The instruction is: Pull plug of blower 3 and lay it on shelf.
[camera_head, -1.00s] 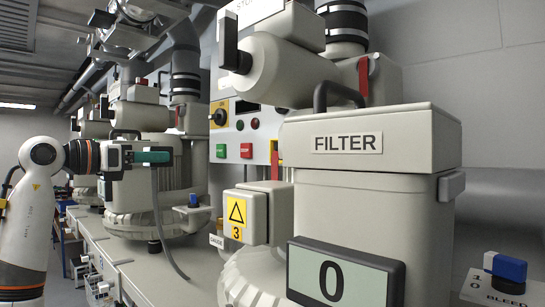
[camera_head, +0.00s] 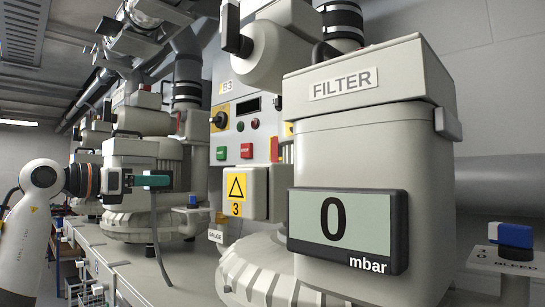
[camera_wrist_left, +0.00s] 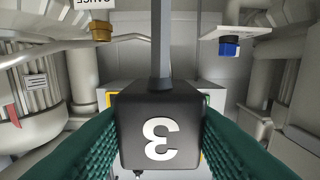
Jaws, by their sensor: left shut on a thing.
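The plug (camera_wrist_left: 160,138) is a black block with a white 3, which reads upside down in the left wrist view. A grey cable (camera_wrist_left: 161,40) leaves it; in the head view the cable (camera_head: 155,235) hangs down from the gripper. My left gripper (camera_head: 152,181) is shut on the plug, its green fingers (camera_wrist_left: 78,145) on both sides. In the head view the fingers hide the plug. The socket box of blower 3 (camera_head: 243,193), with a yellow triangle and a 3, stands apart to the right. I cannot make out a separate shelf. My right gripper is not in view.
A large filter housing (camera_head: 375,165) with a display reading 0 mbar (camera_head: 345,230) fills the right. A blue-handled bleed valve (camera_head: 513,236) is at far right. A control panel (camera_head: 240,125) stands behind. A long pale bench (camera_head: 110,250) runs along the left, below more blowers (camera_head: 140,195).

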